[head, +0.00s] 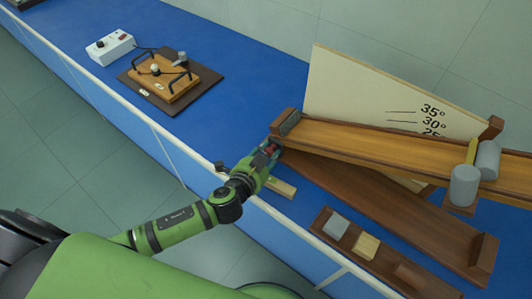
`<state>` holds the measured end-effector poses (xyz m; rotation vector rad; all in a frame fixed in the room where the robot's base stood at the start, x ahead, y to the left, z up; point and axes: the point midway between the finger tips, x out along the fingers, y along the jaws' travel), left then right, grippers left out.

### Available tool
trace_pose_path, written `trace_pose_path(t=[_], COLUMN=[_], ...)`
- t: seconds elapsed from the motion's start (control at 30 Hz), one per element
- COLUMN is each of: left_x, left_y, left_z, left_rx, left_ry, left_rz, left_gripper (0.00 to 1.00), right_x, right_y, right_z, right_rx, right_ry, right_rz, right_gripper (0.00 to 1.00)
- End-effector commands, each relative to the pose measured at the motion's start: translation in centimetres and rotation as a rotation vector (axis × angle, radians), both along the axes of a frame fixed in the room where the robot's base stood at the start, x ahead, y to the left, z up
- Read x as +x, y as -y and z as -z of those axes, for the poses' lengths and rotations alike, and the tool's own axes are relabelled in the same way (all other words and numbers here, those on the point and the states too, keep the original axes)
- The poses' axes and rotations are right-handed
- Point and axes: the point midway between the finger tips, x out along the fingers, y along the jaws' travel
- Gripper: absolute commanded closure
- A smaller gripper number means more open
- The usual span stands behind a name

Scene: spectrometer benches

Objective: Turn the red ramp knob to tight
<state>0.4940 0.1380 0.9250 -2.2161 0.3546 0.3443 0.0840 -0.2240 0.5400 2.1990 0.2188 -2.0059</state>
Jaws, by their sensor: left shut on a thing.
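The wooden ramp (365,142) slopes over a dark base board (385,205) on the blue bench. The red ramp knob (270,148) shows as a small patch of red at the ramp's left end, mostly hidden by my left gripper. My left gripper (268,154) reaches in from the lower left and is shut on the knob. I cannot tell the knob's turn from here. A pale angle board (375,90) with marks at 35° and 30° stands behind the ramp. My right gripper is not in view.
Grey cylinders (465,186) are on the ramp's right part. A dark tray (390,273) with blocks lies at the bench's front edge. A small wooden strip (281,187) lies below my gripper. A wooden apparatus (165,82) and white box (110,47) stand at the left.

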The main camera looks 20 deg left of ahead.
Motion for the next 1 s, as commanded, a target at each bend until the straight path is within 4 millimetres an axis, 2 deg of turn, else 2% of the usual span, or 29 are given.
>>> trace_pose_path(t=[0.37, 1.0], left_x=[0.1, 0.1], left_y=[0.2, 0.4], left_z=[0.2, 0.5], left_rx=[0.333, 0.875], left_ry=[0.13, 0.327], left_rz=[-0.002, 0.0], left_gripper=[1.0, 1.0], right_x=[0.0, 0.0], right_y=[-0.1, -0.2], right_z=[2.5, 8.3], right_rx=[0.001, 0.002], right_ry=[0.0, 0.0], right_rz=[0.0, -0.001], right_gripper=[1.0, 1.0])
